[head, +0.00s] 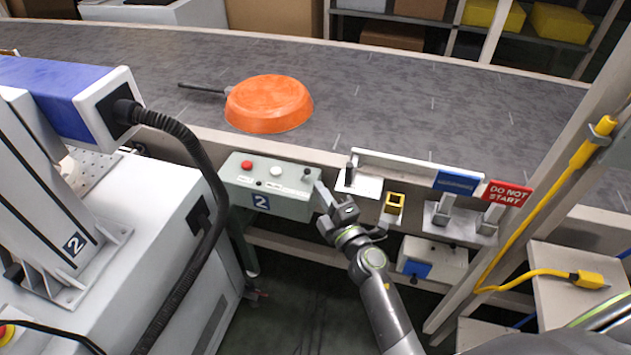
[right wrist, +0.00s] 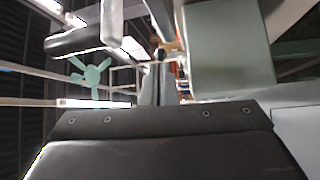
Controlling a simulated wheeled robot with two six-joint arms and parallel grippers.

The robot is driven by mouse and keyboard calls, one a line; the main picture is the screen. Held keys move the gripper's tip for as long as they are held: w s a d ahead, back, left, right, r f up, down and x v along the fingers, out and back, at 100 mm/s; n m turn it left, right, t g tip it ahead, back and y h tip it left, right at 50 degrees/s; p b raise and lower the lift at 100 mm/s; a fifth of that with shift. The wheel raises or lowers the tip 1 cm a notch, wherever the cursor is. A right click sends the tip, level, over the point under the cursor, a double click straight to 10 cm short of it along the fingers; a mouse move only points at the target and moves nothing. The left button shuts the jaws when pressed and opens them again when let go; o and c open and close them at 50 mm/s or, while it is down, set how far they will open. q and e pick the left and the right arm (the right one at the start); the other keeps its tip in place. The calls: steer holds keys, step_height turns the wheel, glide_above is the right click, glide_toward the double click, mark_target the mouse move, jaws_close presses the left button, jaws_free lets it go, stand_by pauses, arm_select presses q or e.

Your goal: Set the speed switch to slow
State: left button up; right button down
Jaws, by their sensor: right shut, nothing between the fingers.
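The grey-green control box (head: 270,190) marked 2 is mounted on the near side of the conveyor. Its top has a red button (head: 246,165), a white button (head: 276,171) and a small dark switch (head: 306,174) at the right end. I cannot read the switch's labels or tell its setting. My right gripper (head: 321,188) is shut and empty, its tips close beside the box's right end, near the switch. I cannot tell whether they touch. In the right wrist view the box's pale side (right wrist: 228,50) fills the upper right. My left gripper is not in view.
An orange pan (head: 268,104) lies on the conveyor belt (head: 400,100). A white and blue machine (head: 130,225) with a black hose stands at left.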

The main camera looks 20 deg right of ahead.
mark_target(309, 173)
steer(key=x, duration=0.3)
stand_by(0.5)
